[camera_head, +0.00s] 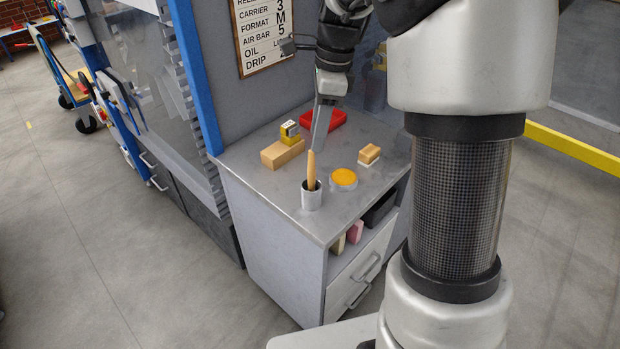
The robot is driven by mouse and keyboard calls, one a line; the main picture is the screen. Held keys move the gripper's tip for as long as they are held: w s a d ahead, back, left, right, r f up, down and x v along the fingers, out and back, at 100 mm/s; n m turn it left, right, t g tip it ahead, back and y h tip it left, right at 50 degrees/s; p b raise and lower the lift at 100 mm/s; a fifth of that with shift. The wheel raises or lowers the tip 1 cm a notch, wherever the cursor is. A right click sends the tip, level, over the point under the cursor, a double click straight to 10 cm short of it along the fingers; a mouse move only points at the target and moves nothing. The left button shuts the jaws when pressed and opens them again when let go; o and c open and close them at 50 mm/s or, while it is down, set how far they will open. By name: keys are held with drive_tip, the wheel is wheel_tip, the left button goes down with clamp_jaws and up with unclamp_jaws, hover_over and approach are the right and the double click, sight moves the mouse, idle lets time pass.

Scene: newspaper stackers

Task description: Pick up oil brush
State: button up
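The oil brush (311,171) stands upright in a small grey cup (311,198) near the front left of the grey cabinet top. Its light wooden handle points up, and its lower end is hidden in the cup. My gripper (317,148) hangs from above with its fingers pointing down, right by the top of the handle in the picture. The fingers show edge-on, so I cannot tell whether they are open or shut, or whether they touch the handle.
Right of the cup is a round tin with an orange top (344,178). Behind are a wooden block (282,154), a small yellow box (290,131), a red object (322,119) and a wood-backed brush or block (369,154). A sign (262,38) hangs on the panel behind.

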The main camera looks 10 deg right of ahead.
hover_over(312, 189)
drive_tip(key=f, duration=0.9)
drive_tip(key=shift+w+f+b, duration=0.3)
drive_tip(key=shift+w+f, duration=0.05)
drive_tip(key=shift+w, duration=0.05)
clamp_jaws()
